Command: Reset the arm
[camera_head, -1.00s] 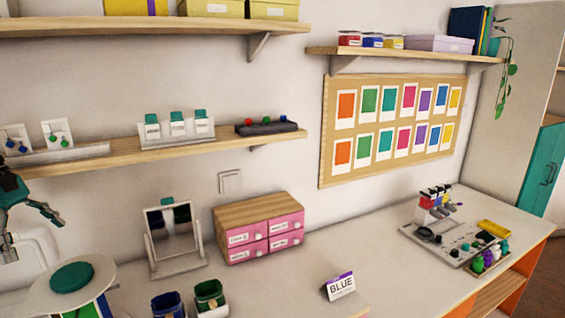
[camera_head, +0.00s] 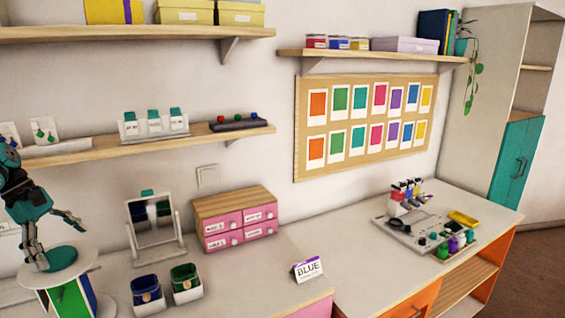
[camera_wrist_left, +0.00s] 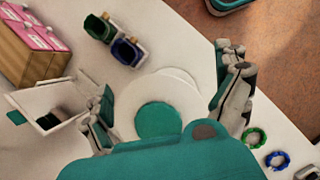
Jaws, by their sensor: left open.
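My left gripper (camera_head: 62,247) is at the left edge of the head view, fingers pointing down and spread apart, with nothing between them. It overlaps the round white stand with a teal pad on top (camera_head: 66,257). In the left wrist view the open fingers (camera_wrist_left: 168,104) lie on both sides of the stand's teal pad (camera_wrist_left: 158,122); I cannot tell the height between them. My right gripper is in neither view.
A blue cup (camera_head: 147,295) and a green cup (camera_head: 186,284) stand right of the round stand. Behind are a small mirror (camera_head: 152,217) and pink drawers (camera_head: 236,228). A "BLUE" card (camera_head: 308,269) stands further right. A shelf (camera_head: 110,148) hangs above. Bracelets (camera_wrist_left: 255,137) lie near the table edge.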

